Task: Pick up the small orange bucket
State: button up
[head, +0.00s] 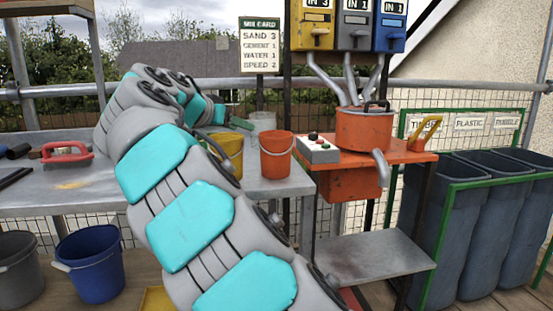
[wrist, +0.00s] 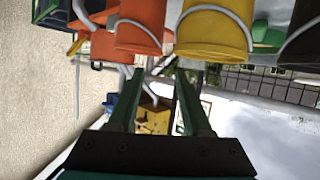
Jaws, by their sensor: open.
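The small orange bucket (head: 276,160) stands on the grey bench, near its right end, with a wire handle. In the wrist view the orange bucket (wrist: 139,28) is at the top, left of centre. My gripper (wrist: 158,76) is open and empty, with two green fingers pointing toward the gap between the orange bucket and the yellow bucket (wrist: 215,38). The fingertips look apart from both. In the head view my arm hides part of the yellow bucket (head: 231,158), and I cannot make out the gripper clearly there.
A pale bucket (head: 262,121) stands behind the orange one. The control box (head: 316,149) and orange mixer (head: 364,130) are close on the right. A red-handled float (head: 67,152) lies on the bench (head: 40,200) at left. A blue bucket (head: 91,264) is below it.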

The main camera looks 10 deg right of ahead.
aim_at(266, 136)
jog(key=p+x, duration=0.1)
jog(key=x, duration=1.1)
jog(key=shift+c, duration=0.3)
grip_shut()
dwell(0.9)
